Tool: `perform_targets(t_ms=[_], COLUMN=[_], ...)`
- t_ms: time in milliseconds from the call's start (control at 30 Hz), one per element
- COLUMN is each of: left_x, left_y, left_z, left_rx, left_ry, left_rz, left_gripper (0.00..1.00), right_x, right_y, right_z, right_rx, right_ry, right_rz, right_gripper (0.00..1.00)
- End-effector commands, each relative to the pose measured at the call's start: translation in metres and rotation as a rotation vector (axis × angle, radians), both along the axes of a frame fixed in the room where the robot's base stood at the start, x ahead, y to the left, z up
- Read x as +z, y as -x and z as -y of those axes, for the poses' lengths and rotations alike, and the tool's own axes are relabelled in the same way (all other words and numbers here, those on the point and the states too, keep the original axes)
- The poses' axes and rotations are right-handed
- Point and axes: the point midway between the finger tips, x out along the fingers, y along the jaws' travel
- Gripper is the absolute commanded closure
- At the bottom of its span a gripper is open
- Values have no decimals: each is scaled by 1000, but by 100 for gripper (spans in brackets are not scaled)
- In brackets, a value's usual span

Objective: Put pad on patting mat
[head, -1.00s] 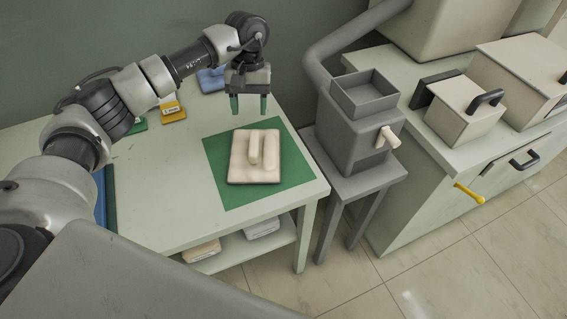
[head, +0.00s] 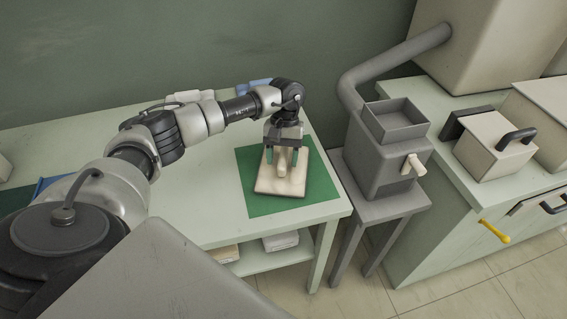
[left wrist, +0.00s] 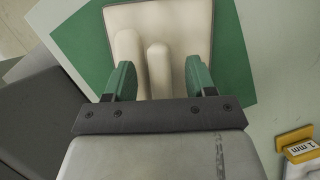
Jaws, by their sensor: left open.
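The cream pad (head: 280,188), a flat square block with raised ridges on top, lies flat on the green patting mat (head: 320,183). The mat is on the pale green table (head: 215,231). My left gripper (head: 282,157) is open and low over the pad, with one finger on each side of its raised part. The mat (left wrist: 80,36) shows around the pad. My right gripper is not in view.
A grey machine (head: 386,150) with an open hopper stands on a stool right of the table. A cabinet (head: 440,225) with boxes is farther right. A yellow tagged block (left wrist: 299,148) shows in the left wrist view.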

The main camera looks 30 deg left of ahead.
Motion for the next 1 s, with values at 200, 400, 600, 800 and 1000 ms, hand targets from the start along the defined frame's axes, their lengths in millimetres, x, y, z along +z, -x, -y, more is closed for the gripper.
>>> perform_targets(t_ms=[200,400,600,800,1000], left_x=[-13,-13,-12,-12,-9], left_y=[5,4,4,4,4], left_z=[2,2,2,2,2], left_rx=[-1,0,0,0,0], left_ry=[0,0,0,0,-1], left_rz=[0,1,1,1,3], left_gripper=[45,52,83,100,100], right_x=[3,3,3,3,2], right_y=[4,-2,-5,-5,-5], right_z=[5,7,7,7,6], right_rx=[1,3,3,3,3], right_ry=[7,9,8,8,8], right_rz=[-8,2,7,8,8], right_gripper=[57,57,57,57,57])
